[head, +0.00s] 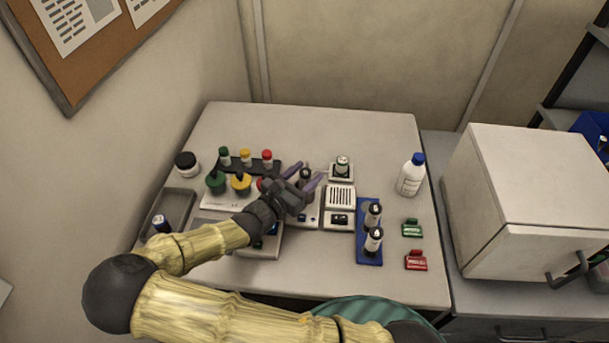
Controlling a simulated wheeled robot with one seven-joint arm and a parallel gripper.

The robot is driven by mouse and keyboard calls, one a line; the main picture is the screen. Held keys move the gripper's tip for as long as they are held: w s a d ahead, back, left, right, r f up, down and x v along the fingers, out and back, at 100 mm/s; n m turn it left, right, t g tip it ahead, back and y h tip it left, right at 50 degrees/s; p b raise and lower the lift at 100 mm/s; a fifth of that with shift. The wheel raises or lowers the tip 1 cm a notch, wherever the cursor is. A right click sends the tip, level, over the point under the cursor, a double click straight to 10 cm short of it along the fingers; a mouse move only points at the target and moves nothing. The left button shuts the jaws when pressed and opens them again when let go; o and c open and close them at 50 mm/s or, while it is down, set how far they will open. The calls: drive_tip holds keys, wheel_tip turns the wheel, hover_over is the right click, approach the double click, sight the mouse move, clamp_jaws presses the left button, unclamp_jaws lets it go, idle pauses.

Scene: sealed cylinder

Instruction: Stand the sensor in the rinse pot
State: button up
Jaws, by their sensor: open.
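My gripper (303,177) is open over the middle of the table, with its two purple fingers pointing to the back right. A dark upright cylinder (306,172) shows between or just behind the fingertips; I cannot tell whether they touch it. It stands at a grey-white device and may be the sensor, but this is not clear. A green pot (216,182) and a yellow pot (241,182) stand on a white base left of my gripper, with a red one partly hidden by it. I cannot tell which vessel is the rinse pot.
A blue rack (362,217) holds two black-and-white cylinders. A white bottle (411,175) with a blue cap stands at the right, behind green (412,228) and red (416,261) blocks. A grey tray (179,201) and black-lidded jar (186,164) are left. The table's back is clear.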

drive_tip(key=shift+s+a, duration=0.25)
drive_tip(key=shift+a, duration=0.05)
drive_tip(key=b+v, duration=0.2)
drive_tip(key=v, duration=0.9)
drive_tip(key=shift+s+r, duration=0.15)
drive_tip(key=shift+c, duration=0.4)
